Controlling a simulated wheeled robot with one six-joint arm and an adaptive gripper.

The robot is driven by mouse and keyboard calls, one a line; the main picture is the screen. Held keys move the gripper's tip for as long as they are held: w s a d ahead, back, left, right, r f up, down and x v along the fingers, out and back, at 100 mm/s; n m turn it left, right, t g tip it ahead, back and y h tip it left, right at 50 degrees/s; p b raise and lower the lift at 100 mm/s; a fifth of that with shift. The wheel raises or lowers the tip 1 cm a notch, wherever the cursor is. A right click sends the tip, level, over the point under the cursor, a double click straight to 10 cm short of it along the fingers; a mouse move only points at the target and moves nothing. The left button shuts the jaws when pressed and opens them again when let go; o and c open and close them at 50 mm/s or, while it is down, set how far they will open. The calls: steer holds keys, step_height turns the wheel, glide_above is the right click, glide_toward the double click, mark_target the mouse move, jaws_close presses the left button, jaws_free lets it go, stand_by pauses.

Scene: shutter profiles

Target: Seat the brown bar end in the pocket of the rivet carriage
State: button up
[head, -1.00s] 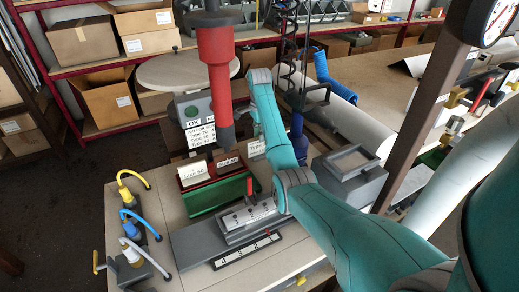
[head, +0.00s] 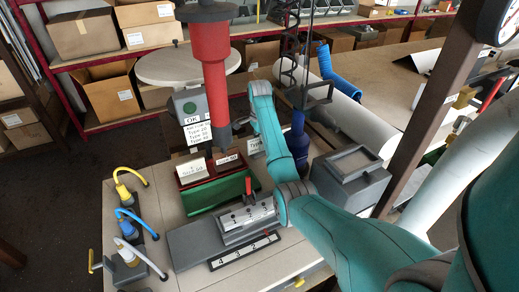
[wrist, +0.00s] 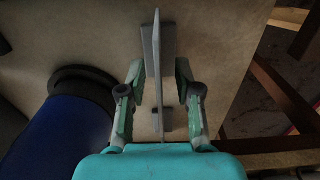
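My gripper (wrist: 158,60) is in the wrist view; its fingers look shut on a thin bar (wrist: 157,110), seen nearly edge-on. The bar looks grey here; its brown end cannot be made out. In the head view, my arm hides the gripper and bar. A grey block with numbers and a red lever (head: 245,216) stands on a grey base on the bench; it may be the rivet carriage. Its pocket is too small to tell.
A red press column (head: 211,85) hangs over the red and green label bins (head: 217,190). A blue cylinder (head: 298,143) stands near my arm and shows at left in the wrist view (wrist: 55,140). Yellow, blue and white hoses (head: 127,215) line the left bench edge.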

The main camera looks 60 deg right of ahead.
steer(key=shift+f, duration=0.25)
stand_by(0.4)
jaws_close()
